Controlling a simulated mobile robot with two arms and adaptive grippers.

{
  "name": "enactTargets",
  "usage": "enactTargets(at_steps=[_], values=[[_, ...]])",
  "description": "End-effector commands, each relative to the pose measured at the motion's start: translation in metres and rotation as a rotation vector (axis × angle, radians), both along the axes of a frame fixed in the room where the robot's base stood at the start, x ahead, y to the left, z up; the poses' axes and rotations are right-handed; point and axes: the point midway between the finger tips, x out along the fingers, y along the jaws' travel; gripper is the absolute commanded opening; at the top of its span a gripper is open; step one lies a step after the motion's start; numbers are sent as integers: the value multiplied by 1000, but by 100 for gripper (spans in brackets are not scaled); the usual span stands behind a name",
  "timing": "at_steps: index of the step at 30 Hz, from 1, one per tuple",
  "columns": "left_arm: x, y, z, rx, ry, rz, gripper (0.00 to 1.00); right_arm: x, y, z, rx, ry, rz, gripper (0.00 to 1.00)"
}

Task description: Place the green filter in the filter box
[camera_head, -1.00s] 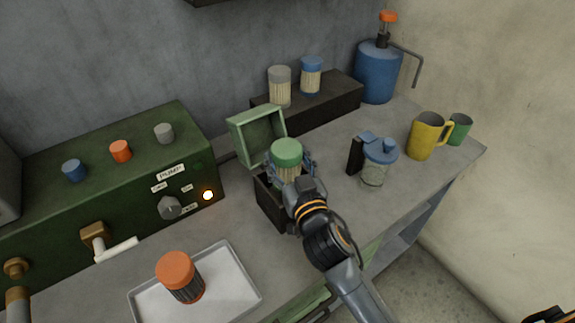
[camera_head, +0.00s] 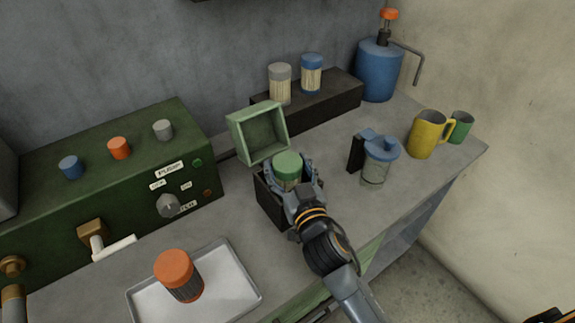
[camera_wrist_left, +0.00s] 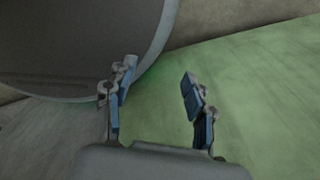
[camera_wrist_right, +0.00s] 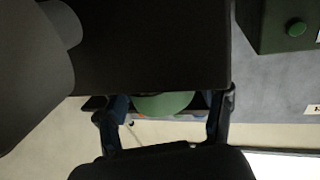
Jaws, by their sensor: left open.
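The green filter (camera_head: 287,163) stands upright in the dark filter box (camera_head: 272,207), with its green cap showing at the opening. The box's pale green lid (camera_head: 262,134) stands open behind it. My right gripper (camera_head: 293,174) straddles the filter, its fingers spread on either side of the cap. In the right wrist view the green cap (camera_wrist_right: 163,103) lies between the fingers with gaps at both sides. The filter's lower body is hidden in the box. My left gripper (camera_wrist_left: 157,78) is open and empty in the left wrist view, out of sight in the head view.
An orange-capped filter (camera_head: 178,276) stands on a white tray (camera_head: 232,296) in front. The green pump unit (camera_head: 110,190) is at left. A blue-lidded jar (camera_head: 376,163) and a yellow mug (camera_head: 427,135) stand right. Two filters stand on a dark block (camera_head: 330,102) behind.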

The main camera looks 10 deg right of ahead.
Motion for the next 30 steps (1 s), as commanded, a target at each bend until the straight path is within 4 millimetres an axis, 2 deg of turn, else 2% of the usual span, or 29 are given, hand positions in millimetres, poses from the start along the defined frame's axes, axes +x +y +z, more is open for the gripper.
enactTargets(at_steps=[11, 17, 19, 30], values=[[0, -1, 1, -1, -1, -1, 54, 0, 0, 1, -1, -1, 0, 85], [0, -1, 16, -1, -1, -1, 54, 0, 0, 19, -4, -2, 0, 85], [0, -1, 6, -1, -1, -1, 54, -14, -1, 10, 0, 2, 0, 85], [0, -1, -10, -1, -1, 0, 54, -90, -9, 10, 3, 2, -1, 85]])
